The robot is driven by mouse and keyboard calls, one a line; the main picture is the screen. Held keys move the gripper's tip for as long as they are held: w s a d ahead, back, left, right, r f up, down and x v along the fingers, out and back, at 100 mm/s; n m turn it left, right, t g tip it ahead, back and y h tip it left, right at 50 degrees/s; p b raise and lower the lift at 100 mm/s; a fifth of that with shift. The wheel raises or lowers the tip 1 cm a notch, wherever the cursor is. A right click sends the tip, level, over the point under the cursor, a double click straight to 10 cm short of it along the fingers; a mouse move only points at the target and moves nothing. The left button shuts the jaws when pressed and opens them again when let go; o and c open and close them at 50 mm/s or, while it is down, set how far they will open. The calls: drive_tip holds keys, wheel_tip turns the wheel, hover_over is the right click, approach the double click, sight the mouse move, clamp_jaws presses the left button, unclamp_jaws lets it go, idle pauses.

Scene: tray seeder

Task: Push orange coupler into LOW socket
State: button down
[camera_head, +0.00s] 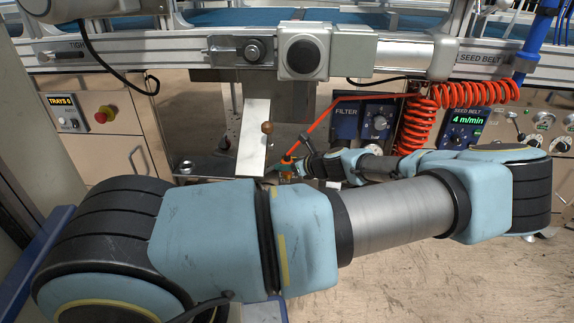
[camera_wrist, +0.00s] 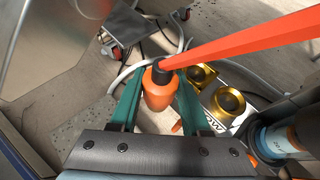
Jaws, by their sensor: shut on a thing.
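The orange coupler (camera_wrist: 158,92) is between the two green fingers of my gripper (camera_wrist: 158,84) in the wrist view, with a black collar and an orange hose leading off to the upper right. My gripper is shut on it. Two brass sockets sit to its right on a light plate: a nearer one (camera_wrist: 229,101) and a farther one (camera_wrist: 201,74). Dark lettering, partly cut off, shows beside the nearer socket. The coupler appears apart from both sockets. In the head view the coupler (camera_head: 287,163) is small and partly hidden by my arm, and the sockets cannot be made out.
A coiled orange hose (camera_head: 416,122) hangs at the right by the filter panel (camera_head: 362,120) and seed belt display (camera_head: 464,131). In the wrist view a grey hose (camera_wrist: 125,72) curves behind the coupler.

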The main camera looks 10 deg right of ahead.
drive_tip(key=s+d, duration=0.2)
drive_tip(key=d, duration=0.5)
drive_tip(key=shift+p, duration=0.45)
drive_tip(key=shift+d, duration=0.15)
idle(0.4)
